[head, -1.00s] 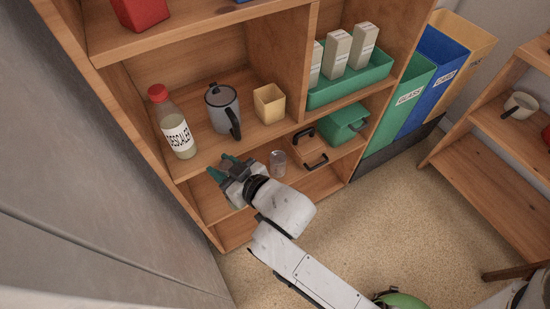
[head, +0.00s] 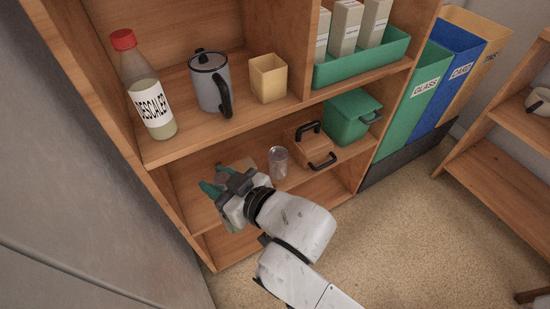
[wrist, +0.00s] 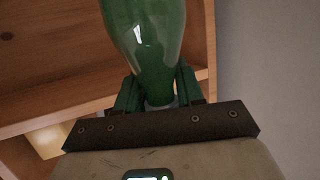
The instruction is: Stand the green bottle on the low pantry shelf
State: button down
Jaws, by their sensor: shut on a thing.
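The green bottle (wrist: 150,40) fills the upper middle of the wrist view, with my gripper's two green fingers on either side of its narrower end. My gripper (head: 213,188) is shut on it. In the head view the gripper is at the left part of the low shelf (head: 190,188), below the upper shelf's front edge. The bottle is mostly hidden there behind the gripper, so I cannot tell whether it touches the shelf.
A clear glass jar (head: 278,163), a wooden box (head: 310,147) and a green bin (head: 352,117) stand right of my gripper. A grey wall is close at left.

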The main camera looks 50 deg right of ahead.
jog(key=shift+f, duration=0.1)
jog(key=w+f+b, duration=0.7)
jog(key=w+f, duration=0.6)
jog(key=w, duration=0.1)
jog(key=shift+f, duration=0.15)
jog(key=c, duration=0.7)
grip_release()
jog(key=shift+s, duration=0.1)
